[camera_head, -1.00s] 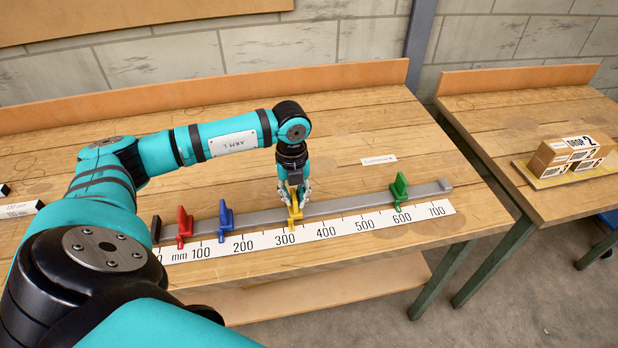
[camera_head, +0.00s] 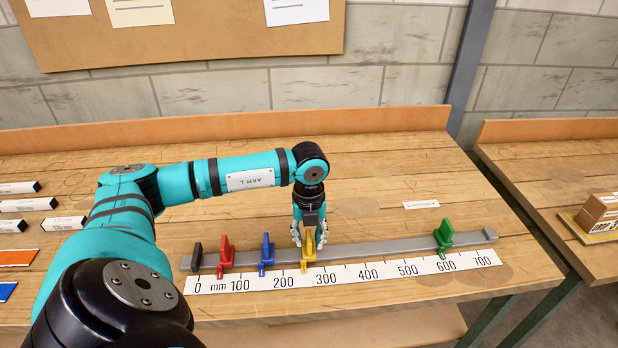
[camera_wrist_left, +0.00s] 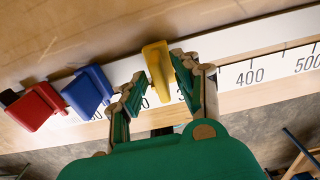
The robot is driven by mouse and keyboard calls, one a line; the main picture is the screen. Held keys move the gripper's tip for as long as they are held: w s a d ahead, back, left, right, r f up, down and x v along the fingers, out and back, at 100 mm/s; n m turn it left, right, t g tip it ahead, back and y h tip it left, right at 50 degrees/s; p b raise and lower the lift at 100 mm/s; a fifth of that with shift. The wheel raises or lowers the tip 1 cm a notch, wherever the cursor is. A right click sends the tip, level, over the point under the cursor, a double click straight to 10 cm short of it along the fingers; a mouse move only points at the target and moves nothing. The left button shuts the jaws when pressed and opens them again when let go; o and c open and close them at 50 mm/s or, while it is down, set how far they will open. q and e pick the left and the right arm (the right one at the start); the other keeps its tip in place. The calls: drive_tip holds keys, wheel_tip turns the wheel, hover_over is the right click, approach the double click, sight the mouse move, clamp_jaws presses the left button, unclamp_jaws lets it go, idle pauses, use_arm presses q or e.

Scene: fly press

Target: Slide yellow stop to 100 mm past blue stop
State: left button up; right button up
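The yellow stop (camera_head: 308,250) sits on the grey rail, its foot about midway between the 200 and 300 labels. The blue stop (camera_head: 266,253) is to its left, about midway between the 100 and 200 labels. My left gripper (camera_head: 309,238) points down around the yellow stop, a finger on each side, looking slightly open. In the left wrist view the yellow stop (camera_wrist_left: 157,70) stands between the two fingertips (camera_wrist_left: 160,78), with very little room beside it; contact is hard to judge. The blue stop (camera_wrist_left: 88,90) is clear of the fingers. My right gripper is not in view.
The red stop (camera_head: 225,255) is left of the blue one, and the green stop (camera_head: 444,236) is near the rail's right end. The scale strip (camera_head: 345,283) lies in front of the rail (camera_head: 380,248). Labelled bars (camera_head: 64,223) lie at the far left.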

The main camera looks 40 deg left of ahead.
sight(309, 236)
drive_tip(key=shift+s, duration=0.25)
use_arm(q)
wheel_tip(309, 236, up, 12)
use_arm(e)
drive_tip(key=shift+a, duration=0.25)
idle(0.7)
